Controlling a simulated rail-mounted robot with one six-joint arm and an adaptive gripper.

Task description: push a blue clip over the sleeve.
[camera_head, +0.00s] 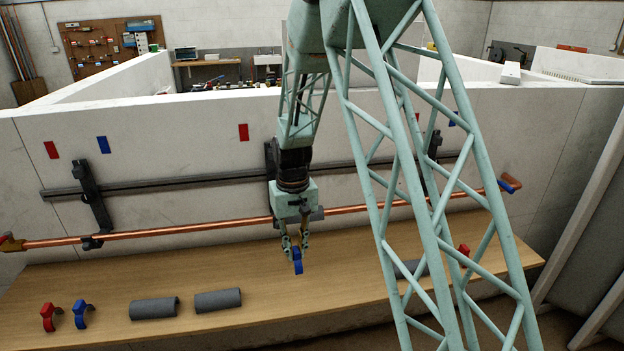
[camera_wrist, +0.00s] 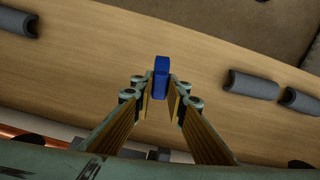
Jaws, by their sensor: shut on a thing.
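My gripper (camera_head: 295,247) is shut on a blue clip (camera_head: 297,261) and holds it above the wooden bench, in front of the copper pipe (camera_head: 190,231). In the wrist view the same clip (camera_wrist: 161,74) sits between the two fingertips. Two grey half-round sleeves (camera_head: 154,308) (camera_head: 218,300) lie on the bench at the left. Another grey sleeve (camera_head: 409,267) lies to the right, partly behind my arm. A second blue clip (camera_head: 82,314) stands on the bench at the far left.
A red clip (camera_head: 48,317) stands beside the blue one, and another red piece (camera_head: 464,250) is at the right. A dark rail (camera_head: 160,184) with brackets (camera_head: 93,197) runs along the white wall above the pipe. The bench (camera_head: 270,325) is clear at its middle front.

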